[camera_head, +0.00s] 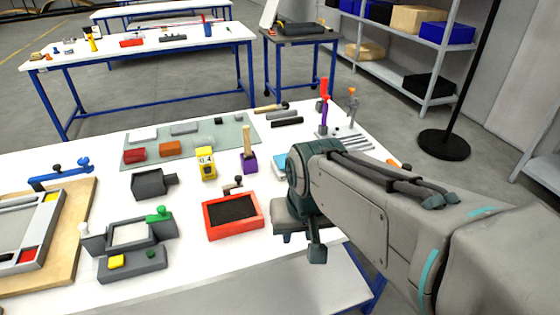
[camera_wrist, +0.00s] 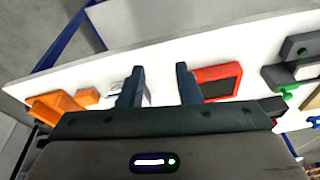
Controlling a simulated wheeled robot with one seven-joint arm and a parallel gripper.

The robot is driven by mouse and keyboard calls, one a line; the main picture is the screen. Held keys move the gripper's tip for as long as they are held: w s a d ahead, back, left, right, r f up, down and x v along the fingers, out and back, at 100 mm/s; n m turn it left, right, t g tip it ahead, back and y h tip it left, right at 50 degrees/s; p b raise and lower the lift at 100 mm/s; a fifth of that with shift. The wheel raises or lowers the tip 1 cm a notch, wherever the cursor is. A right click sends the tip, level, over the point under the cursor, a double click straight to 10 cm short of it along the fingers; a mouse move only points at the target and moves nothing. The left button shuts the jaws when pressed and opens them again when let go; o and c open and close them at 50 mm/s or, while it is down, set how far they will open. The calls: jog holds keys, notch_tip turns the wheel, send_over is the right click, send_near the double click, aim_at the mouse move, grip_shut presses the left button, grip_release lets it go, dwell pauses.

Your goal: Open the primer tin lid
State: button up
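My gripper (camera_wrist: 160,78) is open in the wrist view, with its two dark fingers apart and nothing held between them. In the head view my gripper (camera_head: 301,240) hangs over the right front part of the white workbench. A small pale metallic object (camera_wrist: 147,96) shows partly beside the left finger in the wrist view. It may be the primer tin, but the finger covers much of it and I cannot tell its lid. I cannot make out the tin in the head view, where my arm hides that part of the bench.
A red tray with a dark inside (camera_head: 233,215) stands left of my gripper; it also shows in the wrist view (camera_wrist: 229,72). A purple holder (camera_head: 249,164) and a yellow block (camera_head: 205,164) stand behind it. An orange object (camera_wrist: 55,106) lies at left in the wrist view.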

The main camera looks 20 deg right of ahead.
jog(key=w+d+r+m+p, duration=0.1)
jog(key=w+d+r+m, duration=0.2)
jog(key=w+d+m, duration=0.45)
jog(key=w+d+r+m+p, duration=0.1)
jog(key=w+d+r+m, duration=0.1)
jog(key=w+d+m, duration=0.55)
jog(key=shift+m+g, duration=0.3)
jog(key=shift+m, duration=0.2)
jog(key=w+f, duration=0.1)
jog(key=f, duration=0.7)
jog(key=w+a+f, duration=0.1)
jog(key=f, duration=0.3)
jog(key=shift+w+a+f, duration=0.1)
jog(key=shift+w+f, duration=0.25)
grip_shut()
